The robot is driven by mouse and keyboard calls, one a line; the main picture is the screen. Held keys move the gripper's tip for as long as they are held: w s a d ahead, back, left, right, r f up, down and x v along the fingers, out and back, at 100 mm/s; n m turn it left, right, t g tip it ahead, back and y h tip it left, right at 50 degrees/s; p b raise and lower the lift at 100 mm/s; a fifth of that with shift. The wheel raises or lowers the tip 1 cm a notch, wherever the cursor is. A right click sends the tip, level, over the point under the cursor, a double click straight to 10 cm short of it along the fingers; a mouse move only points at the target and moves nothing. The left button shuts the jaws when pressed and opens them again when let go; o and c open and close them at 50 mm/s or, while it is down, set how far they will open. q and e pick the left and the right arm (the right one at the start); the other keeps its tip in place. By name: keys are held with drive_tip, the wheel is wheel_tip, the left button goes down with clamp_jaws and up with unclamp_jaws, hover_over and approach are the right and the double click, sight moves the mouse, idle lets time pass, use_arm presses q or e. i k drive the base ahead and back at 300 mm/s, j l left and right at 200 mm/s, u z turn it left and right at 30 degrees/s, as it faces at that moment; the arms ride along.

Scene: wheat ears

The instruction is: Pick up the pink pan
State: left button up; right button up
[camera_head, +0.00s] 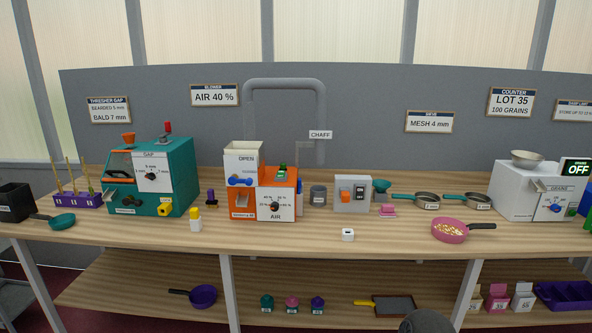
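The pink pan (434,229) stands on the bench top, right of the middle and near the front edge. Yellow grains (450,228) lie in it. Its dark handle (482,226) points right. Neither of my grippers can be made out in the head view, and nothing is touching the pan.
Two small pans with teal handles, a left one (428,201) and a right one (478,201), stand behind the pink pan. A white counter machine (518,203) stands to its right. The bench front around the pan is clear.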

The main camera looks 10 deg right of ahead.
sight(449, 231)
drive_tip(key=z, duration=1.4)
drive_tip(key=i+z, duration=0.4)
drive_tip(key=i, duration=1.05)
